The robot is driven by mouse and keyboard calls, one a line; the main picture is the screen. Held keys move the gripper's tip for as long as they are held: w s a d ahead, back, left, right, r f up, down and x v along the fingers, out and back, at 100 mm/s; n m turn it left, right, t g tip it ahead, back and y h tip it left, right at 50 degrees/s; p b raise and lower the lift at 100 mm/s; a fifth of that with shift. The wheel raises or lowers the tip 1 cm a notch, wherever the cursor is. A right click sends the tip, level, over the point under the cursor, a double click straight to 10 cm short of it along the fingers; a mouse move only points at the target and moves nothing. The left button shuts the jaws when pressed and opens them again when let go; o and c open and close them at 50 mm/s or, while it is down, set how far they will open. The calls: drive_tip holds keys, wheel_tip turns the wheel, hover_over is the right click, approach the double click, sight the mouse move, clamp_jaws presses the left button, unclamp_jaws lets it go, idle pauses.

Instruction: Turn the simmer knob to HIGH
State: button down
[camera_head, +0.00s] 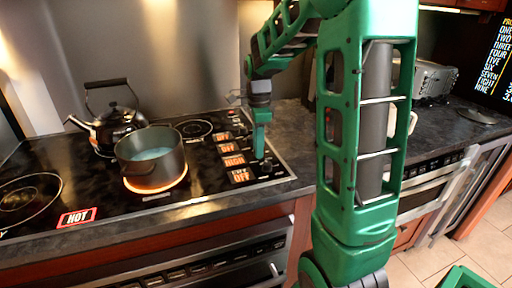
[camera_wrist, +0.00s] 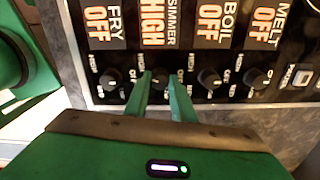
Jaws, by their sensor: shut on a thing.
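The simmer knob (camera_wrist: 159,77) is a small dark knob on the black control panel, in line below the orange-lettered SIMMER display (camera_wrist: 156,25), which reads HIGH. My gripper (camera_wrist: 159,88) has one finger on each side of this knob and is shut on it. In the head view my gripper (camera_head: 259,153) reaches straight down to the knob row at the right end of the cooktop, and its fingers hide the knob there.
The fry knob (camera_wrist: 109,78), boil knob (camera_wrist: 209,77) and melt knob (camera_wrist: 258,78) flank the held knob closely; their displays read OFF. A dark pot (camera_head: 150,152) stands on a glowing burner, with a kettle (camera_head: 116,126) behind it. A HOT sign (camera_head: 77,217) shows at the front.

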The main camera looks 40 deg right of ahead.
drive_tip(key=shift+w+a+r+m, duration=0.1)
drive_tip(key=shift+w+r+m, duration=0.15)
drive_tip(key=shift+m, duration=0.25)
drive_tip(key=shift+f, duration=0.1)
drive_tip(key=c, duration=1.5)
unclamp_jaws()
drive_tip(key=shift+f, duration=0.1)
drive_tip(key=shift+s, duration=0.1)
wheel_tip(320, 180, up, 11)
drive_tip(key=shift+f, duration=0.1)
